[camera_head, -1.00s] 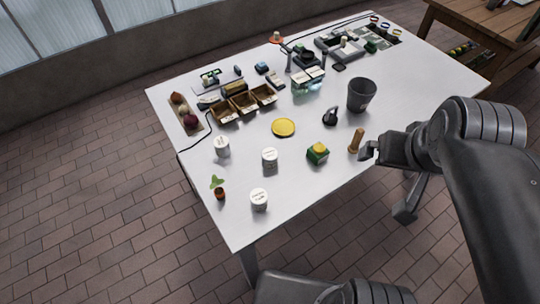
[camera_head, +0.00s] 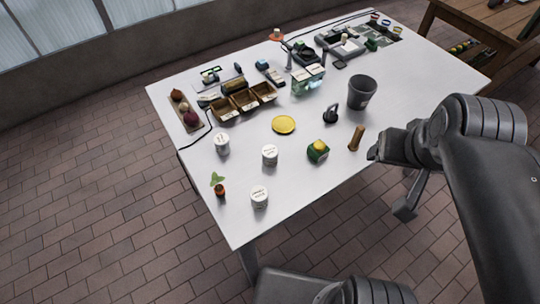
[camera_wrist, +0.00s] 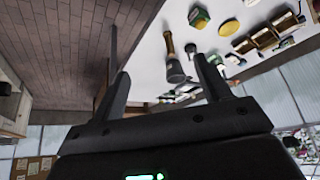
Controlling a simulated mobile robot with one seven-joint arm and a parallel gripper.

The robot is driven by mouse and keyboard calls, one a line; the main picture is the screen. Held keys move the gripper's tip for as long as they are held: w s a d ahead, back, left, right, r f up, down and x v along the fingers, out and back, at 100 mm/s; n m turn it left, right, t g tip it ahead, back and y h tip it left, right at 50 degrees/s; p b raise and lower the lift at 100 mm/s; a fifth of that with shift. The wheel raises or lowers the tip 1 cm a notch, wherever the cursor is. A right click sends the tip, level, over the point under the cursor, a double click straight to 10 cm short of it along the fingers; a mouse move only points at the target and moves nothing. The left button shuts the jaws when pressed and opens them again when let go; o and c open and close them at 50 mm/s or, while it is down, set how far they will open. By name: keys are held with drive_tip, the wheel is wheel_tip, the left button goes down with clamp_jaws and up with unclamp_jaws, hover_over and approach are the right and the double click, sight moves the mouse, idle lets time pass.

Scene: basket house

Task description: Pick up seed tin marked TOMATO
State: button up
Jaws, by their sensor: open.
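Three white seed tins stand upright on the white table (camera_head: 300,190) in the head view: one at the back left (camera_head: 222,144), one in the middle (camera_head: 270,155) and one near the front edge (camera_head: 259,197). Their labels are too small to read, so I cannot tell which is marked TOMATO. My gripper (camera_head: 374,153) is at the table's right front side, to the right of the tins and apart from them. In the wrist view my gripper (camera_wrist: 165,80) is open, with nothing between its fingers.
A wooden-handled tool (camera_head: 356,139) stands closest to my gripper. A green box (camera_head: 318,151), a yellow disc (camera_head: 284,125), a dark kettle-like item (camera_head: 331,113) and a grey bin (camera_head: 361,93) stand nearby. A small potted plant (camera_head: 220,190) is at the left edge. Bare tabletop lies between the tins.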

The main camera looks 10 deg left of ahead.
drive_tip(key=m+g, duration=0.2)
drive_tip(key=g, duration=0.4)
approach(270, 151)
drive_tip(key=shift+s+d+f, duration=0.15)
drive_tip(key=shift+s, duration=0.15)
drive_tip(key=shift+a+f, duration=0.2)
drive_tip(key=shift+f, duration=0.1)
drive_tip(key=f, duration=1)
drive_tip(key=shift+w+f, duration=0.25)
drive_tip(key=shift+f, duration=0.05)
drive_tip(key=shift+c, duration=0.2)
drive_tip(key=c, duration=1)
